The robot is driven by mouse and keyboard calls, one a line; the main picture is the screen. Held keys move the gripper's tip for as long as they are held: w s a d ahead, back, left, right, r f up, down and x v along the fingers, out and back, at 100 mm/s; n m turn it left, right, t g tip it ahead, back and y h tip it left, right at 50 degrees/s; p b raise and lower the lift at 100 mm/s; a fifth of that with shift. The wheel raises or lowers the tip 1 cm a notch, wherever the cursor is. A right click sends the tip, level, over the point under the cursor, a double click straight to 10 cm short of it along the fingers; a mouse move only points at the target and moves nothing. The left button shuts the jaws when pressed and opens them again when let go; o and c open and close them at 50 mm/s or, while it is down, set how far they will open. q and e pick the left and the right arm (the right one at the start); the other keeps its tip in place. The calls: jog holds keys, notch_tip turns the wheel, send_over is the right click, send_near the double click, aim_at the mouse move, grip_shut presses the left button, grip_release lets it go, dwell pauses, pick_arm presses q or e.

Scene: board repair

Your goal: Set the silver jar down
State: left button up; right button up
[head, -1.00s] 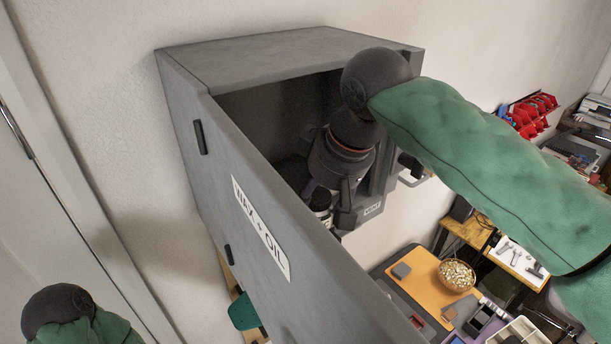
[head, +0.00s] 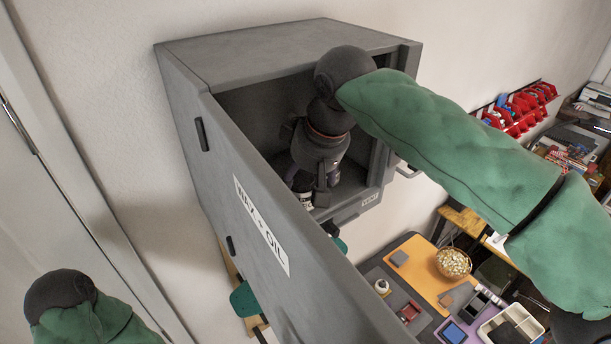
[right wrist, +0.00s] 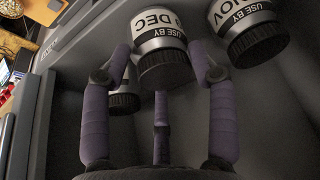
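The silver jar (right wrist: 163,48) has a dark lid and a white label reading "USE BY" and "DEC". In the right wrist view it sits between the two purple fingers of my right gripper (right wrist: 161,58), which appear closed on its sides. In the head view my right gripper (head: 311,188) points down inside the grey wall cabinet (head: 290,47), with a bit of the jar (head: 306,200) showing below it. Whether the jar's base touches the cabinet floor is hidden. My left gripper is out of view.
A second jar (right wrist: 250,25), labelled "USE BY" and "NOV", stands close on the right. Another dark-lidded jar (right wrist: 124,101) is partly hidden behind the left finger. A cluttered workbench (head: 415,260) lies below.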

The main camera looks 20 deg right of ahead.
jog(key=shift+o, duration=0.5)
jog(key=shift+w, duration=0.1)
jog(key=shift+r, duration=0.5)
jog(key=a+v, duration=0.1)
jog(key=v, duration=0.5)
jog(key=shift+s+d+r, duration=0.3)
jog(key=shift+d+r, duration=0.1)
jog(key=shift+d, duration=0.15)
